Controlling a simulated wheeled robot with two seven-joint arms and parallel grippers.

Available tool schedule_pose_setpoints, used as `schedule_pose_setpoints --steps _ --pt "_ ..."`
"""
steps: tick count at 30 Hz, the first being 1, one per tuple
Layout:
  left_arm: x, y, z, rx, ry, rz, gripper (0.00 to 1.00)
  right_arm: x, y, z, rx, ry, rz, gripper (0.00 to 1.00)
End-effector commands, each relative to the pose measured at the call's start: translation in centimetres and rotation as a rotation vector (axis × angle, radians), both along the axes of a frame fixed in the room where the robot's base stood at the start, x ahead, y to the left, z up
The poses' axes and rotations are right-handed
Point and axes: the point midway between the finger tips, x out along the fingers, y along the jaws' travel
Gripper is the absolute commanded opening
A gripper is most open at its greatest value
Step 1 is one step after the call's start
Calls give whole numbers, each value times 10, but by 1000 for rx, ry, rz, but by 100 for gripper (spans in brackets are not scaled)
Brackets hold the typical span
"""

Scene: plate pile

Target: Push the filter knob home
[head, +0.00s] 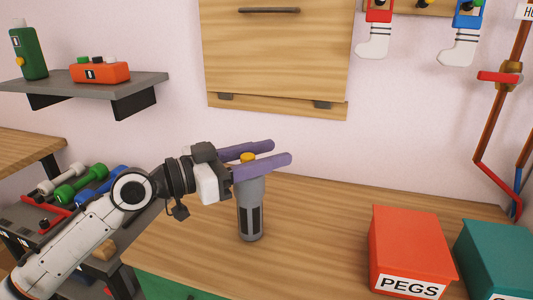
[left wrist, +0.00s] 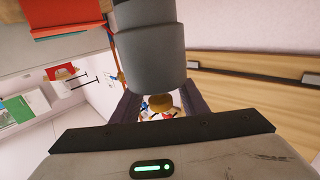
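The filter (head: 250,218) is a grey upright cylinder with dark window strips, standing on the wooden bench. Its yellow-orange filter knob (head: 247,158) is at the top, partly hidden by my near finger. My left gripper (head: 280,151) is open at knob height. One purple finger passes in front of the knob and the other behind it. In the left wrist view the grey filter body (left wrist: 150,55) fills the upper middle and the knob (left wrist: 162,103) lies between the spread fingers. I cannot tell whether either finger touches it. My right gripper is not in view.
A red PEGS box (head: 410,245) and a teal box (head: 495,258) stand on the bench at the right. A grey shelf (head: 85,92) holds a green bottle and an orange item. A wooden cabinet (head: 275,60) hangs behind. The bench between filter and red box is clear.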

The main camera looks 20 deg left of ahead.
Motion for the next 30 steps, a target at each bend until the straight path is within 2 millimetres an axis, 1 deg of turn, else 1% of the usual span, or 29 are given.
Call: schedule_pose_setpoints --steps 4,7,12,15,18,24,30 --pt "-2 3 1 -1 -4 2 40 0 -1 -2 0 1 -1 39" --pt "-10 12 -1 0 -3 3 40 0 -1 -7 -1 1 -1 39" --pt "-33 36 -5 4 1 3 40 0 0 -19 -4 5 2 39" --pt "-47 51 -5 3 1 3 40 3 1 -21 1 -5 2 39" --pt "-58 62 -4 3 1 2 40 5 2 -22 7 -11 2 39" --pt "-69 73 -1 1 0 1 40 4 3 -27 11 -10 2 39" --pt "-71 75 1 1 -1 0 40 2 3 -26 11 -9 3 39"
